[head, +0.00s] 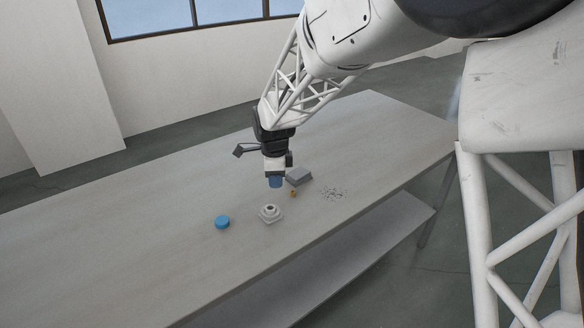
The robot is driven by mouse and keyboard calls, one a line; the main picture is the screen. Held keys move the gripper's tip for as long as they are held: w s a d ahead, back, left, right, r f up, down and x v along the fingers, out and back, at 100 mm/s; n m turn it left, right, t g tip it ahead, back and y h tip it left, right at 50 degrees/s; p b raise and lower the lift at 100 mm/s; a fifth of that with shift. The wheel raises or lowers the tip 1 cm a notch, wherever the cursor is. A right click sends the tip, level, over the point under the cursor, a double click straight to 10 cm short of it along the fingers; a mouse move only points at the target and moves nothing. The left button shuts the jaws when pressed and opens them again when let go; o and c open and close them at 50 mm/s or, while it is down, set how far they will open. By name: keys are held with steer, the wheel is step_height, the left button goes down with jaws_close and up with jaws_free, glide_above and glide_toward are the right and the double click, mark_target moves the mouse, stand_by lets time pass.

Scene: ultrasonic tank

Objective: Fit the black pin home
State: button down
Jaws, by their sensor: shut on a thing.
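My gripper (275,175) points down over the table and is shut on a dark blue piece (276,183), which shows just below the jaws. A small white fitting (270,214) with a square base and a raised round part stands on the table, below and slightly left of my gripper. A dark spot shows at the middle of its top; I cannot tell whether this is the black pin or a hole. The held piece looks apart from the fitting. No black pin can be clearly made out.
A bright blue round piece (222,222) lies left of the fitting. A grey block (299,177) sits right of my gripper, with a small orange piece (294,194) near it. Small scattered bits (334,193) lie further right. The left of the table (120,240) is clear.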

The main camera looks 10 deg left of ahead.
steer(key=shift+s+a+f, duration=0.25)
steer(key=shift+a+f, duration=0.1)
steer(key=shift+a, duration=0.15)
steer(key=shift+s+a+f, duration=0.2)
steer(key=shift+a+f, duration=0.1)
steer(key=shift+a, duration=0.15)
steer(key=shift+f, duration=0.2)
steer(key=shift+f, duration=3)
steer(key=shift+f, duration=0.6)
steer(key=c, duration=1)
jaws_free()
steer(key=shift+f, duration=0.1)
steer(key=shift+r, duration=4.15)
